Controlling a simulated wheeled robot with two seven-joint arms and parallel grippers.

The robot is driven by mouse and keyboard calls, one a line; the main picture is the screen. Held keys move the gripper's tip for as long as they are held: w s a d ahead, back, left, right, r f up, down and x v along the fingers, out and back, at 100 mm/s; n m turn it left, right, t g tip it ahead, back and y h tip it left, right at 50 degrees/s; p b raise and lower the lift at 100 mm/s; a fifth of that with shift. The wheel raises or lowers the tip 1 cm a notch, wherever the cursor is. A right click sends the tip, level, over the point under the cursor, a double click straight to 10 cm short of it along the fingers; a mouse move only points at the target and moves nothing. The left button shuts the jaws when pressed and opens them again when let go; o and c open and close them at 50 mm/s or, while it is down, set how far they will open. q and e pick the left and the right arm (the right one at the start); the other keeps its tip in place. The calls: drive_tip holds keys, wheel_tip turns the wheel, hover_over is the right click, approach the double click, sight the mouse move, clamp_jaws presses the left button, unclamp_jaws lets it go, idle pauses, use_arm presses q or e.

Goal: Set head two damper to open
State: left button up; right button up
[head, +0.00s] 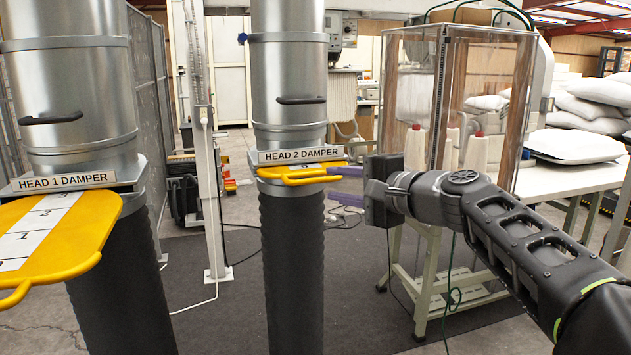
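The head 2 damper (300,173) is a yellow slide plate with a looped handle. It sits under the "HEAD 2 DAMPER" label (300,155) on the middle metal duct. Only a short part of it shows outside the slot. My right gripper (331,183) comes in from the right with its two purple fingers apart, one above the other. The fingertips are close to the right end of the yellow handle; I cannot tell whether they touch it. Nothing shows between the fingers. My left gripper is not in view.
The head 1 damper (62,235) sticks far out at left, showing a white scale strip. Black hoses (290,270) hang below the ducts. A clear-walled cabinet (455,90) stands behind my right arm, with a white table (570,150) and pillows (598,90) beyond.

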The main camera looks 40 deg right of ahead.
sight(318, 182)
drive_tip(key=w, duration=0.2)
drive_tip(key=w+f, duration=0.1)
drive_tip(key=w, duration=0.1)
drive_tip(key=w+p, duration=0.1)
drive_tip(key=w, duration=0.2)
drive_tip(key=shift+a+f, duration=0.15)
drive_tip(key=shift+a, duration=0.1)
clamp_jaws()
idle(1.1)
